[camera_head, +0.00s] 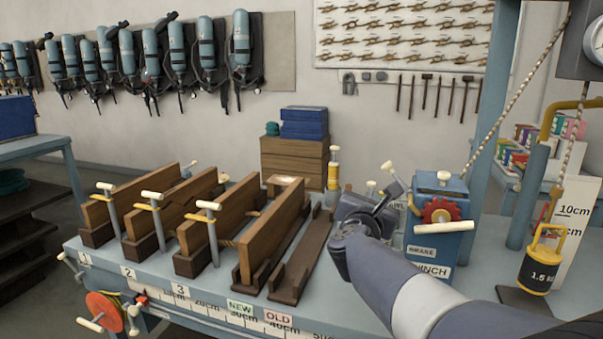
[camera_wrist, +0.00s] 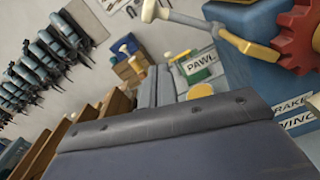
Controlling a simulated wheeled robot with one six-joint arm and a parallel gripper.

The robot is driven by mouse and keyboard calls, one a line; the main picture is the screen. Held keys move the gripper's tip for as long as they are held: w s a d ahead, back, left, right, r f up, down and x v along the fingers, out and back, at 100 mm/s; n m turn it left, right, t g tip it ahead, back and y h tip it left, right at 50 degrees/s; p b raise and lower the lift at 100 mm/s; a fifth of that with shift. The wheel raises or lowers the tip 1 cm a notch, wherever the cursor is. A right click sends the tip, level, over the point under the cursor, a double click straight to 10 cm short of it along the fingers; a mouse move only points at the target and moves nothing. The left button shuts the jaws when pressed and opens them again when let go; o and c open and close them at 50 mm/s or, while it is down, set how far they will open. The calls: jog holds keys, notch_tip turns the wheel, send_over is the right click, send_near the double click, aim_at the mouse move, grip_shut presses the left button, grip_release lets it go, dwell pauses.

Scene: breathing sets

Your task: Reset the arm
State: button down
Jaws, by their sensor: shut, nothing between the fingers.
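My arm reaches in from the lower right in the head view. My gripper (camera_head: 388,197) is shut and empty, above the bench beside the blue winch box (camera_head: 437,247). Part of the gripper's grey body hides the bench behind it. In the wrist view a broad grey part of my gripper (camera_wrist: 153,88) fills the lower middle. The PAWL label (camera_wrist: 201,62) is just beyond it, and the red gear (camera_wrist: 299,38) is at the upper right. I cannot tell whether the gripper touches anything.
Wooden boards in slots (camera_head: 267,235) line the bench (camera_head: 340,312), with white-handled clamps (camera_head: 209,230) at several of them. An empty slot labelled OLD (camera_head: 300,262) is left of my arm. A 1.5 kg weight (camera_head: 541,269) hangs by a rope at the right.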

jog(key=s+a+f+n, duration=0.2)
jog(key=s+f+n, duration=0.1)
jog(key=s, duration=0.3)
jog(key=shift+s+f+p, duration=0.25)
jog(key=shift+f+p, duration=0.1)
jog(key=shift+f, duration=0.35)
jog(key=shift+f, duration=0.1)
